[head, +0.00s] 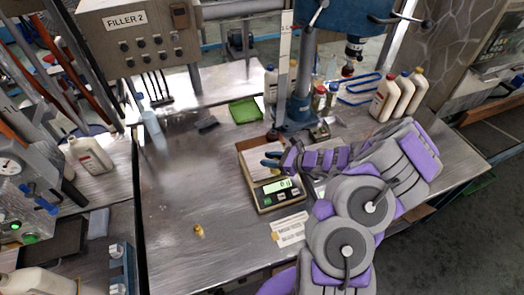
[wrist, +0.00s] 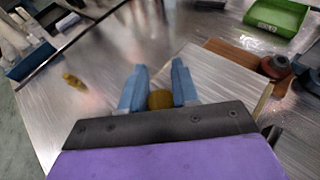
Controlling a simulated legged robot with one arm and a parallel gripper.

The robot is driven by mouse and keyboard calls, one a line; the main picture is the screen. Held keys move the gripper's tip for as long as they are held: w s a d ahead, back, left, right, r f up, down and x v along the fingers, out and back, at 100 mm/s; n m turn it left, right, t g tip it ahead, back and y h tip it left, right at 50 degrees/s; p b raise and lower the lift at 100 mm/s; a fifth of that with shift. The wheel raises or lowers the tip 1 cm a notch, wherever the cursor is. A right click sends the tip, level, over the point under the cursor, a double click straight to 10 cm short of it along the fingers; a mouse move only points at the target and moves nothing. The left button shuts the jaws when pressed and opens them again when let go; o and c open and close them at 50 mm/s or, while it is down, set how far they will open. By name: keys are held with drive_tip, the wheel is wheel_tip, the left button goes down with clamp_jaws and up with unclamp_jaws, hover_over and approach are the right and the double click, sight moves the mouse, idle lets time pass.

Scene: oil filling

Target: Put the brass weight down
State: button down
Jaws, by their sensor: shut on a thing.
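My gripper (wrist: 158,82) has its two blue fingers shut on a round brass weight (wrist: 160,99), which shows between them in the wrist view. In the head view my gripper (head: 271,160) is over the scale (head: 262,204), and its fingers hide the held weight. The scale has a steel pan (head: 254,168) and a lit green display. In the wrist view the pan (wrist: 225,82) lies under and right of the fingers. I cannot tell whether the weight touches the pan. A second small brass piece (head: 199,230) is on the steel table, also in the wrist view (wrist: 73,80).
A green tray (head: 244,111) lies behind the scale. White bottles (head: 385,100) stand at the back right. A paper label (head: 289,229) lies in front. The table (head: 185,185) left of the scale is mostly clear.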

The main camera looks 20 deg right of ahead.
drive_tip(key=w, duration=0.8)
drive_tip(key=shift+w+a+f+b, duration=0.1)
drive_tip(key=shift+w+f+b, duration=0.3)
drive_tip(key=shift+d+f+b, duration=0.15)
drive_tip(key=shift+f+b, duration=0.05)
drive_tip(key=shift+f, duration=0.75)
drive_tip(key=shift+d+f+b, duration=0.1)
drive_tip(key=shift+f+b, duration=0.1)
drive_tip(key=shift+f, duration=0.7)
drive_tip(key=shift+r, duration=0.15)
drive_tip(key=c, duration=0.8)
unclamp_jaws()
drive_tip(key=shift+a, duration=0.1)
drive_tip(key=shift+c, duration=0.2)
